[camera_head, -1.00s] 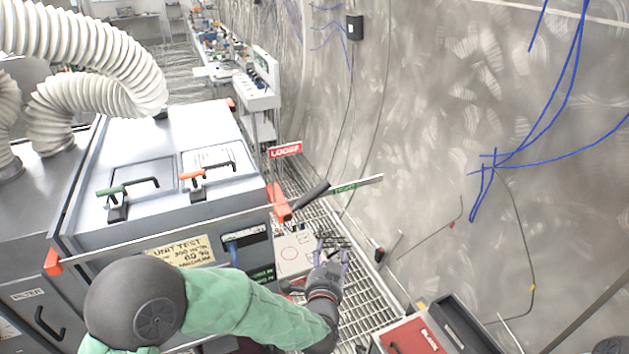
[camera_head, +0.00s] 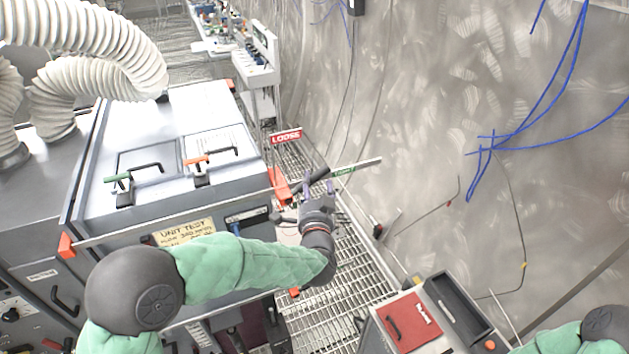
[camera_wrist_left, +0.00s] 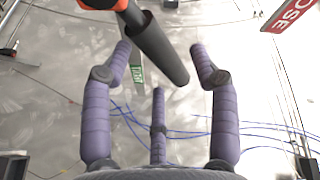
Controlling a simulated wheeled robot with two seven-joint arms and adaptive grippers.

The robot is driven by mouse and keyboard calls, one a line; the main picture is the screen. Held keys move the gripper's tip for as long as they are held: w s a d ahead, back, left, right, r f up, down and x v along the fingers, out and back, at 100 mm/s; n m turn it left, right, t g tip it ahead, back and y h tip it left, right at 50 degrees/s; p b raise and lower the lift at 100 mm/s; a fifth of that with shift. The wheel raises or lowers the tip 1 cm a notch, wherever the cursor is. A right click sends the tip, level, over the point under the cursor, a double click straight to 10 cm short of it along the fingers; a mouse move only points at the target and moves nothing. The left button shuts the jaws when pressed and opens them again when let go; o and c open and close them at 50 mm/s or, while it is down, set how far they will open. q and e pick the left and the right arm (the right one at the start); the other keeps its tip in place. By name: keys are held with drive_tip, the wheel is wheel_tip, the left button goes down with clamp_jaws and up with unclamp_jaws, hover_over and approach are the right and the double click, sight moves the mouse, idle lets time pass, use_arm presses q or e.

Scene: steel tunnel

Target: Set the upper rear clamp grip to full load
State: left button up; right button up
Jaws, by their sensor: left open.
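The clamp grip (camera_head: 312,183) is a dark cylindrical handle on an orange bracket (camera_head: 279,187) at the chest's right rear corner. A red LOOSE sign (camera_head: 286,136) stands behind it and a green TIGHT strip (camera_head: 343,171) lies to its right. My left gripper (camera_head: 319,186) is open and empty, just in front of the grip, partly covering it. In the left wrist view the grip (camera_wrist_left: 160,48) slants between the spread purple fingers (camera_wrist_left: 161,58), with no clear contact; the LOOSE sign (camera_wrist_left: 290,12) is at top right. My right gripper is out of view.
The grey chest (camera_head: 165,150) has a green and an orange latch on top. A red-topped box (camera_head: 408,322) and a dark tray (camera_head: 455,305) stand at lower right. The curved tunnel wall (camera_head: 420,90) bounds the right side. Grating floor (camera_head: 340,290) lies between.

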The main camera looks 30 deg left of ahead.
use_arm(q)
drive_tip(key=shift+x, duration=1.5)
clamp_jaws()
drive_tip(key=shift+w+d+f+m+g+h+p, duration=0.15)
drive_tip(key=shift+f+m+g+p, duration=0.4)
drive_tip(key=shift+f+m+p, duration=1.15)
drive_tip(key=shift+w+d+f+m+g+h+p, duration=0.15)
drive_tip(key=shift+f+m+g+p, duration=0.6)
drive_tip(key=shift+p, duration=1.8)
drive_tip(key=shift+s+r, duration=0.1)
drive_tip(key=shift+r, duration=0.15)
unclamp_jaws()
